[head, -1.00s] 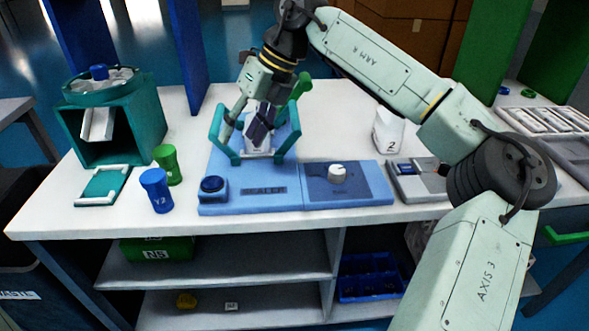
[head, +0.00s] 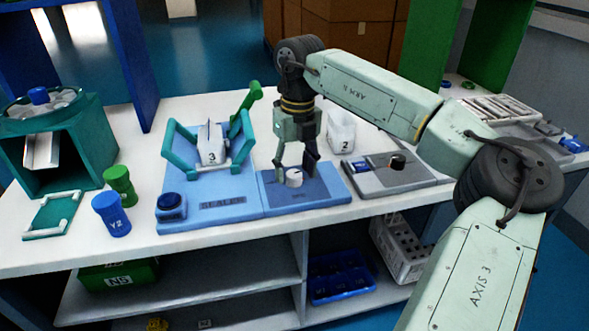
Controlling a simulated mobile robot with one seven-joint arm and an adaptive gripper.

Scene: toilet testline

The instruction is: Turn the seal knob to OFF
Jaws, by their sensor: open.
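The seal knob is a small white round knob (head: 294,178) on the darker blue right panel of the sealer (head: 218,203). My gripper (head: 297,172) points down right above and behind the knob, with its two dark fingers apart. One finger is near the knob's left and the other near its right; whether either touches it cannot be told. The label by the knob is too small to read, so its setting cannot be told.
A white pouch marked 3 (head: 212,148) stands in the sealer's teal frame, with a green lever (head: 246,98) beside it. A white container marked 2 (head: 341,131) stands behind right. A grey device with a black knob (head: 397,161) lies to the right. Blue and green cups stand at left.

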